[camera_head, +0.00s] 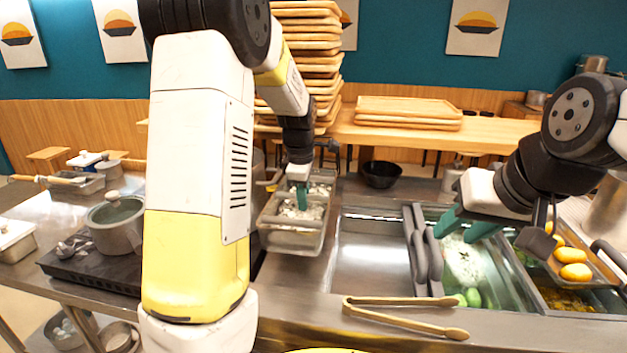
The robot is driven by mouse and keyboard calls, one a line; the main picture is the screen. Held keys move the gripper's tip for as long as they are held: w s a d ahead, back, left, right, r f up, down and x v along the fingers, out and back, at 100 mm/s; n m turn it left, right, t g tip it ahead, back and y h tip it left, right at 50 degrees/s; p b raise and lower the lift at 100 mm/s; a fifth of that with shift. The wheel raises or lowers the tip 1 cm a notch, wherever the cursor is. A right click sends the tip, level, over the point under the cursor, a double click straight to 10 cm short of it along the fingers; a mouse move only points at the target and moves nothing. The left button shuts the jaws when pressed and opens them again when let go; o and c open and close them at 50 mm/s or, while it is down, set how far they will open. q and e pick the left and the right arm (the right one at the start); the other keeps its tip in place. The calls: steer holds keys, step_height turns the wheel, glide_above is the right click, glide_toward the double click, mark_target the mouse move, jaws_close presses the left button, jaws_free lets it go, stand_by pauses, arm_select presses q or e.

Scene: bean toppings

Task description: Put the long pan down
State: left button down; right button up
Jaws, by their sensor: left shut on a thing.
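The long pan (290,241) is a clear or metallic rectangular pan with pale contents, left of the counter wells in the head view. My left gripper (302,196) reaches down over it with teal fingers and is shut on it; the exact grip point is small and partly hidden by my arm. I cannot tell whether the pan's underside touches the counter. My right gripper (467,226) is open, its teal fingers apart and empty above a well with white and green food (463,262).
An empty metal well (372,262) lies right of the pan. Wooden tongs (405,317) lie at the front edge. A black bowl (380,174) stands behind. A lidded pot (116,224) is at left; a tray of yellow food (574,271) is at right.

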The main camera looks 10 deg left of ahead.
mark_target(303, 217)
arm_select(q)
steer(key=shift+w+f, duration=0.1)
steer(key=shift+f, duration=3.8)
steer(key=c, duration=1.3)
jaws_free()
steer(key=shift+f, duration=0.2)
steer(key=r, duration=0.3)
steer(key=s+r, duration=0.1)
steer(key=r, duration=0.3)
steer(key=s+r, duration=0.1)
steer(key=r, duration=0.3)
steer(key=shift+s, duration=0.1)
steer(key=s+r+m+t, duration=0.1)
steer(key=s+r+m, duration=0.2)
steer(key=s+m, duration=0.3)
steer(key=s+d+r+m+t+h, duration=0.1)
steer(key=s+r+m, duration=0.2)
steer(key=s+m, duration=0.3)
steer(key=s+d+r+m+t+h, duration=0.1)
steer(key=s+r+m, duration=0.3)
steer(key=s, duration=0.8)
steer(key=shift+s+m+t, duration=0.3)
steer(key=shift+m+t, duration=0.2)
steer(key=shift+m, duration=0.8)
